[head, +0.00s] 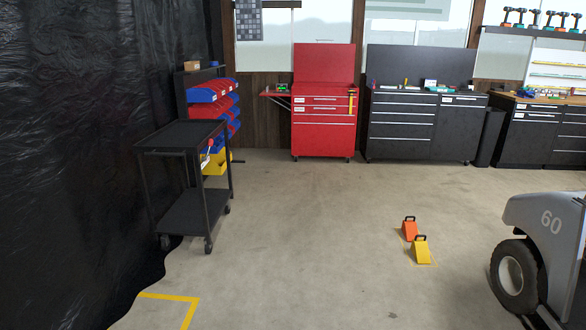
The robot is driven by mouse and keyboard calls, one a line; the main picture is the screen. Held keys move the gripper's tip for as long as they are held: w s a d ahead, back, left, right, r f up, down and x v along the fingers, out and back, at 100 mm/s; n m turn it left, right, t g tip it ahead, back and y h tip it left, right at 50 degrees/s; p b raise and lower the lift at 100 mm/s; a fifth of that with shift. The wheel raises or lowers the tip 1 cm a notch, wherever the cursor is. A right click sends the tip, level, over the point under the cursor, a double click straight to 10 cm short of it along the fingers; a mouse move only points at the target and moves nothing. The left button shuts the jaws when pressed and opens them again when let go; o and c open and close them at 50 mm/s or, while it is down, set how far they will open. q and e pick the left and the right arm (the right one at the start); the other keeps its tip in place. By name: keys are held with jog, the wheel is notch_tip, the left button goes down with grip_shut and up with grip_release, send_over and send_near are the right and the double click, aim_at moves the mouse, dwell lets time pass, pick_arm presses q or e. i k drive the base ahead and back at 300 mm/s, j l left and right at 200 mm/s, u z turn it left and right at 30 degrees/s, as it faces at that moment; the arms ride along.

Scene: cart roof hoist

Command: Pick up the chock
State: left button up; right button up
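Two wedge-shaped chocks with dark handles on top stand on the concrete floor, right of the middle in the head view. One is orange (409,229). The other is yellow (421,250), a little nearer to me and just right of the orange one. Thin yellow floor marking shows around their bases. I cannot tell from the view which of them the task means. Neither of my grippers is in view.
A grey cart marked 60 (550,235) stands at the right edge, its black wheel (514,277) right of the chocks. A black trolley (190,213) stands left, beside black sheeting (70,150). A red tool cabinet (323,125) and dark cabinets (420,135) line the back. The floor between is clear.

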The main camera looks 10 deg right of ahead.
aim_at(419, 248)
jog(key=i+l+z, duration=0.25)
jog(key=i+z, duration=0.2)
jog(key=i, duration=0.3)
jog(key=i+z, duration=0.5)
jog(key=i, duration=0.3)
jog(key=i+j+z, duration=0.3)
jog(key=i+z, duration=0.15)
jog(key=i, duration=2.8)
jog(key=j+u, duration=0.05)
jog(key=j, duration=0.05)
